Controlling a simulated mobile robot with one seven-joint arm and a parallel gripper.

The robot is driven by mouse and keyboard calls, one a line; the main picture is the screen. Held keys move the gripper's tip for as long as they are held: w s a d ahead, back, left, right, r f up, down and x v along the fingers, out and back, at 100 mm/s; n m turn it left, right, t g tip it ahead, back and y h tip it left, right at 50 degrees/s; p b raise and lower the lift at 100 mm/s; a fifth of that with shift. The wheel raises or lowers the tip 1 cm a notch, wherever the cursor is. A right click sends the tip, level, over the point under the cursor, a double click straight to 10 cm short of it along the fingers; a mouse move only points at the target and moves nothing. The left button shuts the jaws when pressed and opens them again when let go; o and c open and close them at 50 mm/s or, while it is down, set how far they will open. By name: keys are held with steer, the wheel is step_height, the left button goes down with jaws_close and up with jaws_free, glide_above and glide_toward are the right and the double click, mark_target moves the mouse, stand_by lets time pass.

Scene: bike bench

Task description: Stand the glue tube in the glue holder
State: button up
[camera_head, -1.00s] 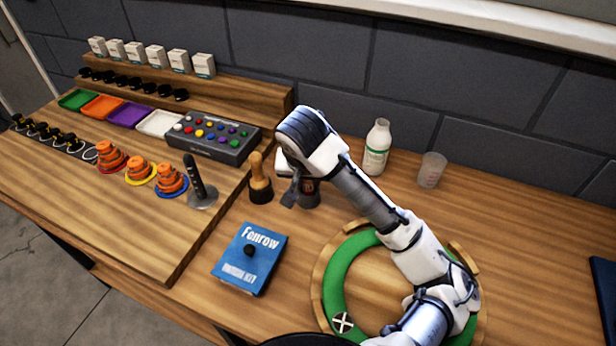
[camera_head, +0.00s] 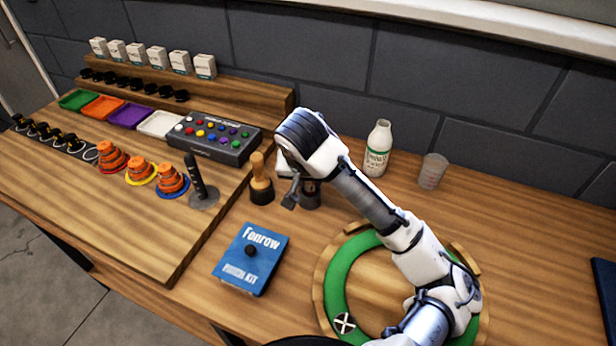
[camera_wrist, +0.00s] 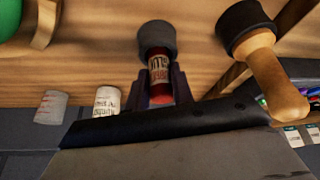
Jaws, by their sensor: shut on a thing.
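The glue tube (camera_wrist: 159,75) is red with a pale label and shows between my gripper's fingers (camera_wrist: 162,88) in the wrist view. My gripper is shut on it. The glue holder (camera_wrist: 157,39), a dark grey round cup, is at the far end of the tube. The tube is lined up with the holder and its end meets the cup's mouth; how deep it sits cannot be told. In the head view the holder (camera_head: 311,198) stands on the bench, partly hidden behind my gripper (camera_head: 291,199), and the tube is mostly hidden.
A wooden-handled tool (camera_head: 260,172) stands in a black holder (camera_head: 262,194) close to the left. A white bottle (camera_head: 377,150) and a clear cup (camera_head: 432,171) stand behind to the right. A blue box (camera_head: 250,260) lies in front. A green ring (camera_head: 337,279) is under my arm.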

steer(key=shift+s+f+p, duration=0.1)
steer(key=shift+f+p, duration=0.2)
steer(key=shift+f, duration=0.45)
steer(key=shift+r+p, duration=0.8)
steer(key=shift+p, duration=0.15)
steer(key=shift+r+p, duration=1.1)
